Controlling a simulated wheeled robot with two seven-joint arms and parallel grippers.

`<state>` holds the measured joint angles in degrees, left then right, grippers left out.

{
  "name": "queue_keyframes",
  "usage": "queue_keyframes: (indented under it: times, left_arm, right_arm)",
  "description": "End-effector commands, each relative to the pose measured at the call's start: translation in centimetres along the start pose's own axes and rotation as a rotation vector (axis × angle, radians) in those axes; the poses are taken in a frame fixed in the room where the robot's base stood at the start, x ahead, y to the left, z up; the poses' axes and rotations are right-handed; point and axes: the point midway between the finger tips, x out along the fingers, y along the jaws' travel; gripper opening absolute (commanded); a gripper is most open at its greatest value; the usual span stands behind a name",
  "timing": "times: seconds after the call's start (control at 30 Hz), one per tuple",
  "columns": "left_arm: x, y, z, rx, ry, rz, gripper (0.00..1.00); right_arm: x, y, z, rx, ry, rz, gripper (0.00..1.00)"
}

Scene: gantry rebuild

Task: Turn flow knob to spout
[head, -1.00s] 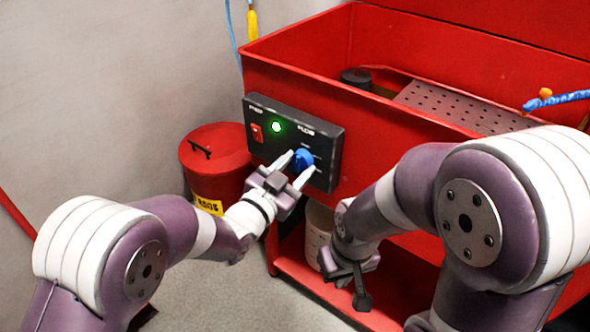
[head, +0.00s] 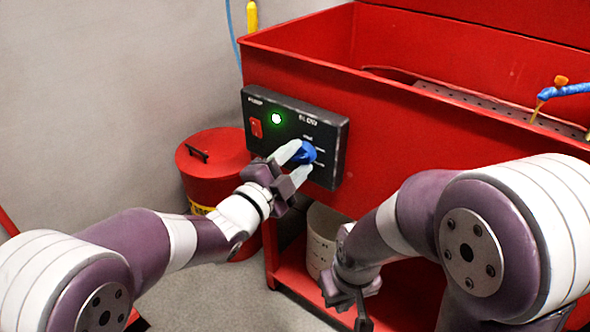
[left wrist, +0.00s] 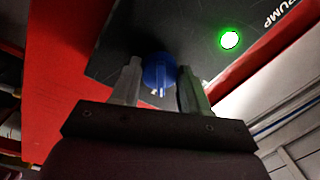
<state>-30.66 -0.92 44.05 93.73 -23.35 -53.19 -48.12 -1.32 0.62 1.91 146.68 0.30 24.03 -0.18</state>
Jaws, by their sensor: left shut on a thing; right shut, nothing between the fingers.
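The blue flow knob (head: 304,153) is on the right half of the black control panel (head: 331,124), under the FLOW label, with small position marks around it. My left gripper (head: 302,163) is shut on the knob, one finger on each side. In the left wrist view the knob (left wrist: 158,72) sits between the two fingers, with a white mark at its lower edge. I cannot read which position it points to. The blue spout hose (head: 565,91) has an orange piece on top, and a thin amber streak hangs below its tip. My right gripper (head: 362,316) is shut and empty, low at the front.
The panel also has a red pump switch (head: 256,128) and a lit green lamp (head: 276,118). It is on the front of the red wash basin (head: 400,115). A red lidded can (head: 215,150) stands left, and a white bucket (head: 322,238) stands on the basin's lower shelf.

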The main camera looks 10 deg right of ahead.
Motion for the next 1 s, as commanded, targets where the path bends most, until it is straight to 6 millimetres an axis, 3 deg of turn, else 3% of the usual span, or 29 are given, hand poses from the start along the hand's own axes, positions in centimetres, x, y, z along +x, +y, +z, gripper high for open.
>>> queue_keyframes:
  times: [0.27, 0.83, 0.87, 0.9, 0.93, 1.0]
  left_arm:
    - [-0.03, 0.17, 0.15, 0.098, 0.007, 0.0, 0.14]
    - [-0.02, 0.07, 0.09, 0.126, 0.009, 0.001, 0.14]
    - [-0.02, 0.08, 0.09, 0.125, 0.009, 0.001, 0.51]
    - [-0.02, 0.07, 0.09, 0.125, 0.009, 0.001, 0.64]
    - [-0.01, 0.06, 0.09, 0.125, 0.009, 0.001, 0.7]
    - [-0.01, 0.04, 0.07, 0.125, 0.009, 0.0, 0.7]
  right_arm:
    - [1.21, 0.0, 0.14, 0.0, 0.0, 0.0, 0.0]
    - [1.35, 0.0, 0.16, 0.0, 0.0, 0.0, 0.0]
    - [1.35, 0.0, 0.16, 0.0, 0.0, 0.0, 0.0]
    - [1.35, 0.0, 0.16, 0.0, 0.0, 0.0, 0.0]
    - [1.35, 0.0, 0.16, 0.0, 0.0, 0.0, 0.0]
    - [1.35, 0.0, 0.16, 0.0, 0.0, 0.0, 0.0]
